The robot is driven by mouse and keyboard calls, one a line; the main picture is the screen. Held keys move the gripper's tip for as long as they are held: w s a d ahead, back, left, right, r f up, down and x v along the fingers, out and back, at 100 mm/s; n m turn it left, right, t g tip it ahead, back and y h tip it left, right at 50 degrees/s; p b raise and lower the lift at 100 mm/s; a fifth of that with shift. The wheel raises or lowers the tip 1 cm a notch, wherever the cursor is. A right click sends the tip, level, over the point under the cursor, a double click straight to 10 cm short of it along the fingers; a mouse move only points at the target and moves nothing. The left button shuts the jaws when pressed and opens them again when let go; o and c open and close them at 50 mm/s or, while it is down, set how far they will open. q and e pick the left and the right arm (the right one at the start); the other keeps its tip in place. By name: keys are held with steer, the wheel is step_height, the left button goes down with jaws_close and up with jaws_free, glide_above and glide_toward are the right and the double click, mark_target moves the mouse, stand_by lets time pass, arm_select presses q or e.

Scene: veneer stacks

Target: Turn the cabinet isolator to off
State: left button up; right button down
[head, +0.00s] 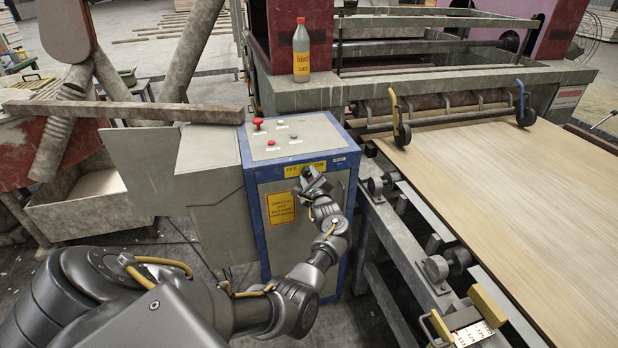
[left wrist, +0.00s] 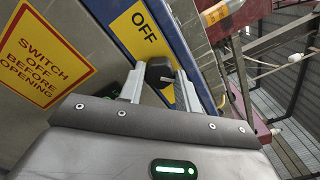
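The cabinet (head: 258,215) is a blue and grey box in the middle of the head view. My left gripper (head: 314,180) is at the cabinet front. Its fingers (left wrist: 160,80) lie on both sides of the knob and appear to touch it. My right gripper is not in view.
Red buttons (head: 258,123) sit on the cabinet top. A yellow sign (head: 281,208) on the door reads SWITCH OFF BEFORE OPENING. A bottle (head: 301,52) stands on the machine behind. A roller bed with a wood sheet (head: 490,170) lies close on the right.

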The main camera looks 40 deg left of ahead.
arm_select(q)
steer(key=shift+c, duration=1)
steer(key=shift+n, duration=0.3)
steer(key=n, duration=0.2)
steer(key=shift+n, duration=0.4)
steer(key=n, duration=0.5)
steer(key=shift+f+n, duration=0.15)
steer(key=shift+n, duration=0.15)
steer(key=n+b, duration=0.1)
steer(key=n, duration=0.3)
steer(key=shift+n+b, duration=0.9)
steer(key=shift+n, duration=1.6)
